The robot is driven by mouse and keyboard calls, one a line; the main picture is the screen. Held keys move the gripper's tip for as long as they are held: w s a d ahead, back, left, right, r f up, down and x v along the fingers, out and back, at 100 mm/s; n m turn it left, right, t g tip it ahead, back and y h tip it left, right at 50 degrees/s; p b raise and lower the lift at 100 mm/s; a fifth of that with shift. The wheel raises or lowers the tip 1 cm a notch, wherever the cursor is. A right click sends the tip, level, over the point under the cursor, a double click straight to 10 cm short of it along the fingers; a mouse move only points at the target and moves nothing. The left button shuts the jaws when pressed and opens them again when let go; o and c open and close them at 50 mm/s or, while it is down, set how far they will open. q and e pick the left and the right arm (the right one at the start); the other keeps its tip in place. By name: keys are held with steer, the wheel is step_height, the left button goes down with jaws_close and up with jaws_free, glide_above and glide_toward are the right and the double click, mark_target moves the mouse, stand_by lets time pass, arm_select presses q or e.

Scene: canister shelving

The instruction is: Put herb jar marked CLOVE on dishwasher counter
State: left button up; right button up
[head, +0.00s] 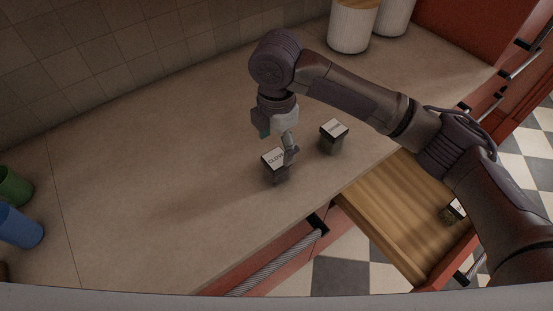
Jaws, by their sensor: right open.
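The herb jar marked CLOVE (271,161) is a small dark jar with a white-labelled lid. It stands on the beige counter (150,160) in the head view. My right gripper (288,153) points down at the right side of this jar. It is open, with a finger overlapping the lid's edge in the picture; I cannot tell whether it touches. The other finger is hard to make out. My left gripper is not in view.
A second labelled jar (333,137) stands close to the right. An open wooden drawer (385,215) at the front right holds another jar (454,211). White canisters (350,30) stand at the back; green (14,187) and blue (20,228) cups stand at left. The left-middle counter is clear.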

mark_target(276, 158)
steer(key=shift+r, duration=2)
